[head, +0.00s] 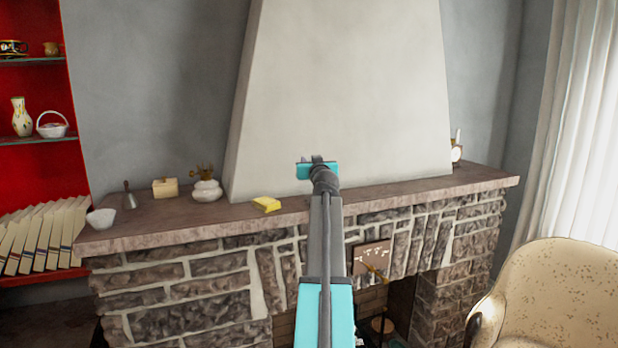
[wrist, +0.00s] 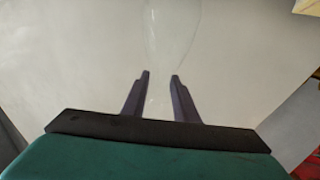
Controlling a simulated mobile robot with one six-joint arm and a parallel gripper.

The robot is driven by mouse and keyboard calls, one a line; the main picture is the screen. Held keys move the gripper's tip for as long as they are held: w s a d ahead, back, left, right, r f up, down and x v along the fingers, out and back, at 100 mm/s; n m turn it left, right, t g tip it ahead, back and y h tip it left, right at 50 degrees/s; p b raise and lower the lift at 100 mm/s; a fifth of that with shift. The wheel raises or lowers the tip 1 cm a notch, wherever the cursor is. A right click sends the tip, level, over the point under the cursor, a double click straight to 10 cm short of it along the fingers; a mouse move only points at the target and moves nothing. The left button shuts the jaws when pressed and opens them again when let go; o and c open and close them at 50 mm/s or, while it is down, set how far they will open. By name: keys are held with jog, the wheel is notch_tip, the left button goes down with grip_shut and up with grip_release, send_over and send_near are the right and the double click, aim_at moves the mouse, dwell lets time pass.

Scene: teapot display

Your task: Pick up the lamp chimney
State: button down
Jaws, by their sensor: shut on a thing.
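The lamp chimney (wrist: 168,40) is clear glass and shows only as faint outlines in the wrist view. It runs from between my fingertips toward the top of the picture. My gripper (wrist: 161,75) is shut on it, with one dark finger on each side. In the head view my gripper (head: 318,160) is in front of the pale chimney breast, above the mantel. I cannot make out the glass there, as it blends with the pale wall.
The stone mantel (head: 420,189) carries a white bowl (head: 101,219), a small bell (head: 129,197), a cream box (head: 165,188), a white lamp base (head: 206,190) with a brass top, and a yellow block (head: 266,204). A patterned armchair (head: 555,290) stands at right.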

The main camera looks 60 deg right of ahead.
jog(key=shift+r, duration=0.15)
jog(key=shift+r+b, duration=0.55)
jog(key=shift+r, duration=0.9)
jog(key=shift+s+a+r, duration=0.1)
jog(key=shift+s+r, duration=0.05)
jog(key=s+a+r+b, duration=0.1)
jog(key=s+a+b, duration=0.2)
jog(key=s+a, duration=0.6)
jog(key=s, duration=0.3)
jog(key=shift+s+r+b, duration=0.3)
jog(key=shift+s+b, duration=0.1)
